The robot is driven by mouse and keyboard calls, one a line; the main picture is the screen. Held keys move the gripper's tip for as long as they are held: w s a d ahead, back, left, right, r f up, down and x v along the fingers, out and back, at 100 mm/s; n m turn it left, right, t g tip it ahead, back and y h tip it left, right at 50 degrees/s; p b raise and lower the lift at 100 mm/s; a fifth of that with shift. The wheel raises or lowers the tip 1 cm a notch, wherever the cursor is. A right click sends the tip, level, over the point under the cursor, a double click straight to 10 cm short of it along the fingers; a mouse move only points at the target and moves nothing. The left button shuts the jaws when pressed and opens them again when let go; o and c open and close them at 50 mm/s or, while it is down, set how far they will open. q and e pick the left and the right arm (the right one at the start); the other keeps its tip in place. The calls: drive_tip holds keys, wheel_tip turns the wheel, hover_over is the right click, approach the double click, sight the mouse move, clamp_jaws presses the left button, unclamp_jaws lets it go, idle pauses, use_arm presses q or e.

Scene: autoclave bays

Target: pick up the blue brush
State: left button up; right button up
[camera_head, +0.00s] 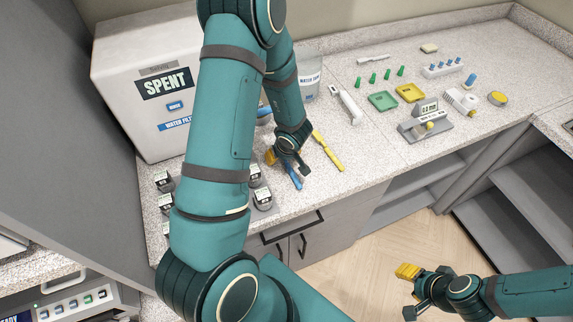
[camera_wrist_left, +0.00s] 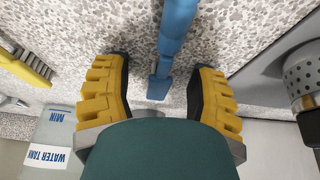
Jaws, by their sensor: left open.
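The blue brush (camera_head: 292,174) lies on the speckled counter, partly hidden by my left gripper (camera_head: 283,157) in the head view. In the left wrist view the blue brush (camera_wrist_left: 176,30) runs down from the top edge, its lower end between the two yellow-padded fingers of my left gripper (camera_wrist_left: 158,95). The fingers are open, with a gap on both sides of the brush. Whether they reach down to its height is unclear. My right gripper (camera_head: 409,291) is over the floor at the lower right, away from the counter, its fingers apart and empty.
A yellow brush (camera_head: 328,150) lies right of the blue one. A water tank (camera_head: 311,78) stands behind, and a white SPENT box (camera_head: 130,100) at the left. Green and yellow trays (camera_head: 382,100) lie farther right.

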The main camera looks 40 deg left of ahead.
use_arm(q)
drive_tip(key=shift+r, duration=0.1)
clamp_jaws()
drive_tip(key=shift+r, duration=0.1)
